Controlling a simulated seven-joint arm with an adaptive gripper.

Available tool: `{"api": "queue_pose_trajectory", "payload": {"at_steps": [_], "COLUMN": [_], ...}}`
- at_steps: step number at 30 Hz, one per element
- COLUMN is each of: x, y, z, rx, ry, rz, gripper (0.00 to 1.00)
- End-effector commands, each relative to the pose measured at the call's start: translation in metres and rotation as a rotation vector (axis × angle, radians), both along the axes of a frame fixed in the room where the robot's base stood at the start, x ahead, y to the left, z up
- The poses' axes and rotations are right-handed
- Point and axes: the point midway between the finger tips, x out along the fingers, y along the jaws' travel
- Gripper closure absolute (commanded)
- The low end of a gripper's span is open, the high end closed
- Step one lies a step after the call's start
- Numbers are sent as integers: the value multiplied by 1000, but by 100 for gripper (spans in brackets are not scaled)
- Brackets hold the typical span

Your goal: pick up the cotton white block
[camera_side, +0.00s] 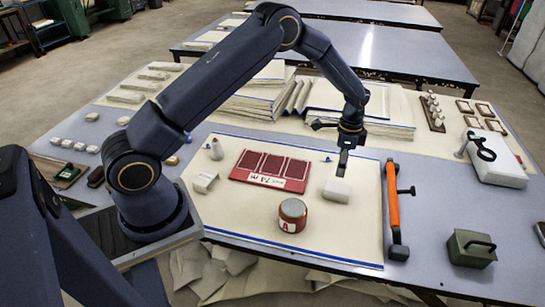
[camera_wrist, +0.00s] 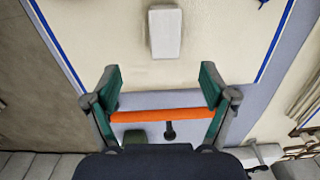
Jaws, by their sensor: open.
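A white block (camera_side: 337,191), with rounded edges, lies on the cream sheet right of the red panel. In the wrist view the white block (camera_wrist: 165,33) is at the top centre, beyond my fingertips and not between them. My gripper (camera_side: 343,168) is just above the block in the side view, pointing down. Its fingers are spread and empty in the wrist view (camera_wrist: 160,72). I cannot tell whether a fingertip touches the block. A second, smaller whitish block (camera_side: 205,182) lies at the left of the sheet.
A red panel (camera_side: 270,168) and a round red-labelled jar (camera_side: 292,215) lie left of the block. An orange-handled tool (camera_side: 392,205) lies along the sheet's right edge. Folded cloth stacks (camera_side: 360,110) stand behind. A green box (camera_side: 470,248) sits at right. Bare sheet surrounds the block.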

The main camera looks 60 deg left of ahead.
Motion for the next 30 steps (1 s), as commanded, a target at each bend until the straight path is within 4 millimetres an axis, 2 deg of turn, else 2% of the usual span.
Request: {"api": "queue_pose_trajectory", "payload": {"at_steps": [3, 9, 16, 24, 30], "x": [-1, 0, 2, 8, 9], "y": [0, 0, 1, 3, 3], "z": [-31, -67, -84, -124, -129], "rx": [1, 1, 0, 1, 1], "ry": [3, 1, 0, 0, -2], "rz": [0, 1, 1, -1, 0], "gripper": [17, 17, 17, 17, 17]}}
